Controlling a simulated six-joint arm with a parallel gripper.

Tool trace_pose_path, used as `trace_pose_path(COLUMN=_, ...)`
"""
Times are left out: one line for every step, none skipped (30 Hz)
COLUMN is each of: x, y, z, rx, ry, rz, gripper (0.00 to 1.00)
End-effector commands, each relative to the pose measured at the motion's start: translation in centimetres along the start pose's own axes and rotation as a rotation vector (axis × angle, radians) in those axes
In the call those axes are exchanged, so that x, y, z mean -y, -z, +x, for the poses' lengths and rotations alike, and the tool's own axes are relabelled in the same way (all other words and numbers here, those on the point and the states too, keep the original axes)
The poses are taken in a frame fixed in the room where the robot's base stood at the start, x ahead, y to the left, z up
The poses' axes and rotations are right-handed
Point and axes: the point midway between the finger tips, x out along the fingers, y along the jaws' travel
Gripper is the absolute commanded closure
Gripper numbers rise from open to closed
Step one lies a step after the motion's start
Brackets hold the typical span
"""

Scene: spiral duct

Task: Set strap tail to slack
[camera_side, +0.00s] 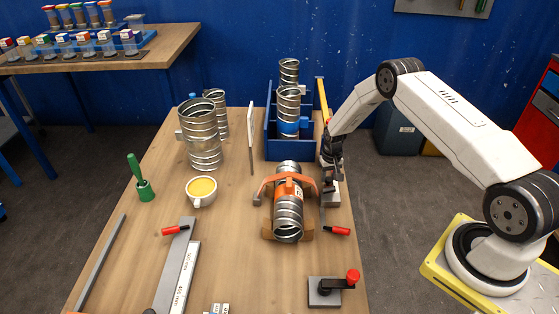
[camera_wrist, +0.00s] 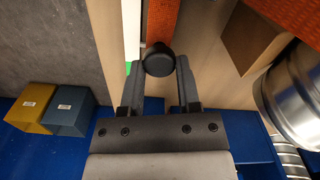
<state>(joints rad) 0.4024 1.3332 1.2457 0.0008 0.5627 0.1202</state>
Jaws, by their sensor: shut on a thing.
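A shiny spiral duct (camera_side: 288,213) lies on a cradle (camera_side: 305,235) on the bench. An orange strap (camera_side: 268,181) crosses over it, with its right end reaching toward my gripper (camera_side: 333,166). In the wrist view, my gripper (camera_wrist: 159,63) is shut on a round black knob (camera_wrist: 158,59). An orange strip, which looks like the strap tail (camera_wrist: 165,18), runs up the picture from behind the knob. The duct shows at the right of the wrist view (camera_wrist: 295,95), with an orange band (camera_wrist: 290,18) above it. The side view hides the knob behind my fingers.
A blue rack (camera_side: 285,154) with upright ducts stands behind. A red-handled tool (camera_side: 338,230) and a red-knobbed clamp (camera_side: 325,290) are at the right front. A cup (camera_side: 201,191) and standing ducts (camera_side: 203,140) are left.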

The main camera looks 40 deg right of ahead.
Motion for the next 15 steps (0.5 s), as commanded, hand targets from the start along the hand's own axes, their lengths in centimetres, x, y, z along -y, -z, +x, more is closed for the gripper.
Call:
trace_pose_path(x=0.1, y=-0.1, z=-0.1, rx=-0.001, ry=0.0, rz=0.0, gripper=1.0)
trace_pose_path(x=0.1, y=-0.2, z=-0.1, rx=-0.001, ry=0.0, rz=0.0, gripper=1.0)
trace_pose_path(x=0.2, y=-0.4, z=0.0, rx=-0.001, ry=0.0, rz=0.0, gripper=1.0)
trace_pose_path(x=0.2, y=-0.6, z=0.0, rx=0.0, ry=0.0, rz=-0.001, gripper=1.0)
trace_pose_path(x=0.3, y=-0.8, z=0.0, rx=0.001, ry=0.0, rz=-0.001, gripper=1.0)
trace_pose_path(x=0.4, y=-1.1, z=0.0, rx=0.0, ry=0.0, rz=0.0, gripper=1.0)
trace_pose_path(x=0.5, y=-1.4, z=0.0, rx=0.0, ry=0.0, rz=0.0, gripper=1.0)
trace_pose_path(x=0.6, y=-1.6, z=0.0, rx=0.001, ry=0.0, rz=0.0, gripper=1.0)
trace_pose_path(x=0.7, y=-2.0, z=0.0, rx=0.001, ry=0.0, rz=0.0, gripper=1.0)
trace_pose_path(x=0.7, y=-2.3, z=0.0, rx=0.001, ry=0.0, rz=0.0, gripper=1.0)
trace_pose_path(x=0.8, y=-2.5, z=0.0, rx=0.001, ry=0.0, rz=-0.001, gripper=1.0)
trace_pose_path(x=0.8, y=-2.9, z=0.0, rx=0.002, ry=0.0, rz=-0.001, gripper=1.0)
trace_pose_path(x=0.9, y=-3.1, z=0.0, rx=0.001, ry=0.0, rz=-0.001, gripper=1.0)
trace_pose_path(x=1.0, y=-3.3, z=0.0, rx=0.0, ry=0.0, rz=-0.001, gripper=1.0)
trace_pose_path(x=1.0, y=-3.5, z=0.0, rx=0.001, ry=0.0, rz=-0.001, gripper=1.0)
